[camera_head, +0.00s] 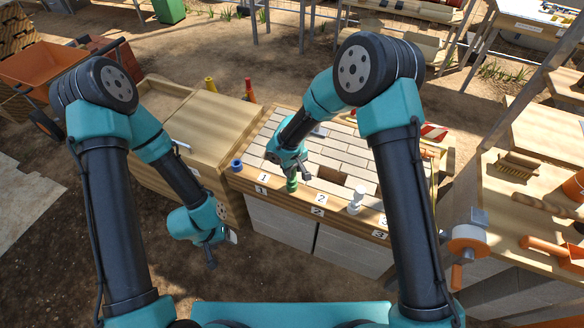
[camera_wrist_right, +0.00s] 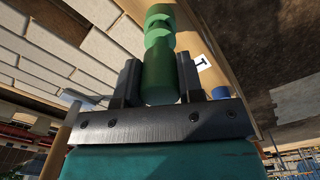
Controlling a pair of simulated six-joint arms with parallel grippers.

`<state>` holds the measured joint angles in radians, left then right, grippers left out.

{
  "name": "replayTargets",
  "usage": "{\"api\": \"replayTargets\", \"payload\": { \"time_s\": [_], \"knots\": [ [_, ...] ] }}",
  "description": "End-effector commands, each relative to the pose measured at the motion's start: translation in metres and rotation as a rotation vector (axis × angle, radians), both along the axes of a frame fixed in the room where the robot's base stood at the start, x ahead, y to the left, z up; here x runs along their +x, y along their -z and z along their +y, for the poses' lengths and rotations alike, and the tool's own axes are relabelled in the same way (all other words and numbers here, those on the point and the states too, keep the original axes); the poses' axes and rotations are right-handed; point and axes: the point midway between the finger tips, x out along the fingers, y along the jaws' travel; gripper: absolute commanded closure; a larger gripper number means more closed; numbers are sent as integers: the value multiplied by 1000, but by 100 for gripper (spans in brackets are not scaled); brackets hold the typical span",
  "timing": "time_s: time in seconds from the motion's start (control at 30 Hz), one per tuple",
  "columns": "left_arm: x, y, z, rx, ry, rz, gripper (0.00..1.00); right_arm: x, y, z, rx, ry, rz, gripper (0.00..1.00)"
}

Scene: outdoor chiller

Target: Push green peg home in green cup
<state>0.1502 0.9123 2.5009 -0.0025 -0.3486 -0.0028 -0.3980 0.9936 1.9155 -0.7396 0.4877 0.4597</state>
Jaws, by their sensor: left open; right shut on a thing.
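The green peg (camera_wrist_right: 160,72) is between the fingers of my right gripper (camera_wrist_right: 159,80) in the right wrist view. The gripper is shut on it. The green cup (camera_wrist_right: 159,14) lies just beyond the peg's far end, in line with it; how deep the peg sits is unclear. In the head view my right gripper (camera_head: 291,172) points down over the green cup (camera_head: 291,185), near the bench's front edge, and hides most of the peg. My left gripper (camera_head: 222,248) is open and empty, out in front of the bench, low over the ground.
A blue cup (camera_head: 236,164) stands left of the green one on the wooden bench (camera_head: 335,218). A white piece (camera_head: 356,200) stands to the right. Number labels line the front edge. A dark rectangular opening (camera_head: 331,175) lies among the pale bricks.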

Motion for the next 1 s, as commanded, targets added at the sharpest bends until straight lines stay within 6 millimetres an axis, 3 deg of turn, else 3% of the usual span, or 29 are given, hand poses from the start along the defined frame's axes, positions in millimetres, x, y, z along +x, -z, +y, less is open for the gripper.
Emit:
{"api": "replayTargets", "payload": {
  "time_s": [0.07,0.1,0.4,0.57,0.83,1.0],
  "knots": [
    [0,0,0,0,0,0,35,0,-1,0,0,0,0,100],
    [0,0,0,0,0,0,35,0,-1,0,0,0,0,64],
    [0,0,0,0,0,0,35,0,-1,0,0,0,0,36],
    [0,0,0,0,0,0,35,0,-1,0,0,0,0,36],
    [0,0,0,0,0,0,35,0,-1,0,0,0,0,10],
    [0,0,0,0,0,0,35,0,-1,0,0,0,0,10]
  ]
}}
